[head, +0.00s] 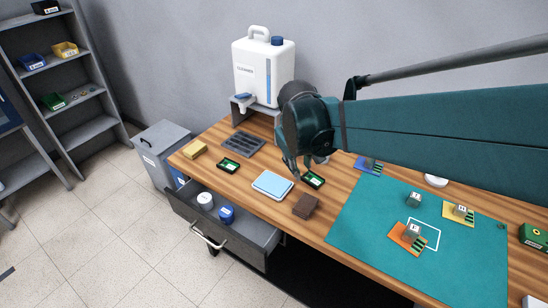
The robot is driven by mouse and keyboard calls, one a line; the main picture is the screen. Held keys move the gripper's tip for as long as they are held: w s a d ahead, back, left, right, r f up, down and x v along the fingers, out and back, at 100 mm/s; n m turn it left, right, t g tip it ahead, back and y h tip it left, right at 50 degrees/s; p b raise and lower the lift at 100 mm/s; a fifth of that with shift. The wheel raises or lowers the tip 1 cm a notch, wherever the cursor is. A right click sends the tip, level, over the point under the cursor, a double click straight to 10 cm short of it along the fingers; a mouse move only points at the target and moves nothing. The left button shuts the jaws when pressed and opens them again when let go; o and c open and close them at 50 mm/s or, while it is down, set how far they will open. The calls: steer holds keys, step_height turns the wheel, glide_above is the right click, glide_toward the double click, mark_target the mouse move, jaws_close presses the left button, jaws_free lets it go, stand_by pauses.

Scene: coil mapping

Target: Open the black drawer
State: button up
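The black drawer (262,240) is under the left end of the wooden table and stands pulled out, with its inside in view. A light metal bar handle (209,237) is on its front. A white round container (205,200) and a blue one (227,214) are inside it. My gripper (306,172) is above the table, to the right of and higher than the drawer, apart from the handle. Its fingers are small and partly hidden, so I cannot tell whether they are open or shut.
On the wooden table (345,206) are a light blue pad (272,185), a brown block (305,206), a yellow sponge (194,150), a grey tray (243,144) and a teal mat (360,237) with small boards. A grey bin (158,146) stands left of the drawer.

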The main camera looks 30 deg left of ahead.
mark_target(203, 238)
steer(key=s+a+f+n, duration=0.1)
steer(key=s+a+f, duration=0.2)
steer(key=a, duration=0.2)
steer(key=s+a+f+n, duration=0.1)
steer(key=s+a+f, duration=0.2)
steer(key=s+a, duration=0.1)
steer(key=s+a+f, duration=0.2)
steer(key=s+a, duration=0.1)
steer(key=a, duration=0.3)
steer(key=shift+s+a+f+n+g, duration=0.2)
steer(key=shift+s+f+n+g, duration=0.1)
steer(key=shift+s+f+n, duration=0.1)
steer(key=s+a+f+n, duration=0.1)
steer(key=s+a+f, duration=0.2)
steer(key=s, duration=0.2)
steer(key=s+a+f, duration=0.2)
steer(key=s+f, duration=0.2)
steer(key=s, duration=0.2)
steer(key=s+a+f+n+h, duration=0.1)
steer(key=s+a+f, duration=0.2)
steer(key=s, duration=0.2)
steer(key=shift+s+a+f+n+g, duration=0.3)
steer(key=shift+f+g, duration=0.05)
steer(key=shift+g, duration=0.05)
steer(key=shift+f, duration=0.1)
